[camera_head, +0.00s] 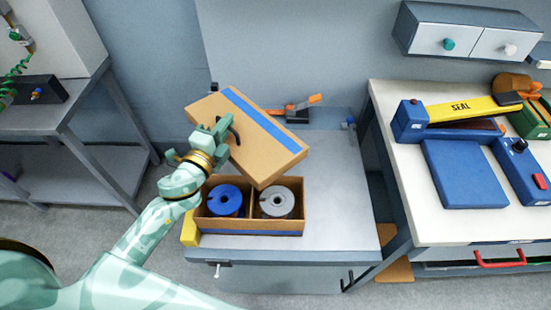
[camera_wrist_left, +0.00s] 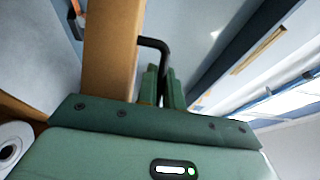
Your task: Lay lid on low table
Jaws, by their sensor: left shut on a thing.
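The lid (camera_head: 262,149) is a brown cardboard panel with a blue stripe and a dark handle. It is held tilted above the low table (camera_head: 336,180), behind and above the open box (camera_head: 250,226). My left gripper (camera_head: 228,129) is shut on the handle of the lid. In the left wrist view, the lid (camera_wrist_left: 110,45) stands beside the fingers, and the dark handle (camera_wrist_left: 155,43) runs down between the fingertips (camera_wrist_left: 160,85). The box holds a blue spool (camera_head: 225,200) and a grey spool (camera_head: 277,202) in separate compartments. My right gripper is not in view.
An orange-handled tool (camera_head: 296,105) lies at the table's back edge. A yellow object (camera_head: 190,230) sits left of the box. The table is bare right of the box. A white workbench (camera_head: 400,150) with a blue sealer (camera_head: 462,172) stands at right, and a grey rack (camera_head: 60,125) at left.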

